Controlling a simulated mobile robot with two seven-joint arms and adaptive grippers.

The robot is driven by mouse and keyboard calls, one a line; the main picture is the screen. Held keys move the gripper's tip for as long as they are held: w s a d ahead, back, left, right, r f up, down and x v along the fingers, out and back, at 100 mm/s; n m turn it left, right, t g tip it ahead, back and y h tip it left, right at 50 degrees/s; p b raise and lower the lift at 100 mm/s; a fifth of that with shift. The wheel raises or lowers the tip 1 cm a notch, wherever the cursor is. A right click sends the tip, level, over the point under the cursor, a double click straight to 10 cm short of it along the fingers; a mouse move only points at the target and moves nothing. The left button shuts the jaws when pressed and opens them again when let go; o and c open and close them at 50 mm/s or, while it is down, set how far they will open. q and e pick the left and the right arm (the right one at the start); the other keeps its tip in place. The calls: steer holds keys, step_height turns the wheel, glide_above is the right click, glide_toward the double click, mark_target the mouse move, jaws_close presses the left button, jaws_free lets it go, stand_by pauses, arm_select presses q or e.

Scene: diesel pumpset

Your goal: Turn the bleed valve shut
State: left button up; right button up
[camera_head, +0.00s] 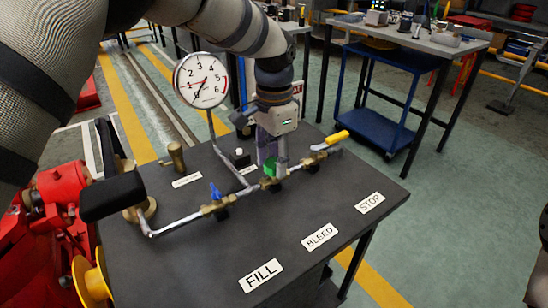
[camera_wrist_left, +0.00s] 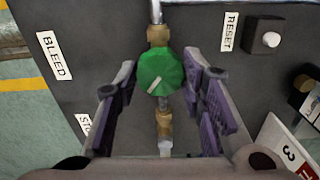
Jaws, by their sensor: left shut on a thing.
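The bleed valve's green knob (camera_head: 270,168) sits on the brass and grey pipe run on the dark panel top, behind the BLEED label (camera_head: 320,236). My left gripper (camera_head: 271,158) comes down over it from above and is shut on it. In the left wrist view the green knob (camera_wrist_left: 160,70) lies between the purple finger pads, partly beyond their tips, with a short white mark pointing down-left. The fingers partly hide the knob in the head view.
A blue-handled valve (camera_head: 216,192) is left along the pipe, and a yellow-handled valve (camera_head: 337,137) is right. The pressure gauge (camera_head: 201,80) stands behind, left of my arm. A black lever (camera_head: 112,196) is at the panel's left. The panel front is clear except for labels.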

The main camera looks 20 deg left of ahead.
mark_target(274, 163)
arm_select(q)
steer(key=m, duration=0.5)
steer(key=shift+m, duration=0.3)
steer(key=m, duration=0.4)
steer(key=shift+m, duration=0.4)
steer(key=o, duration=1.1)
steer(key=shift+o, duration=0.2)
step_height(274, 163, up, 12)
steer(key=shift+f, duration=0.1)
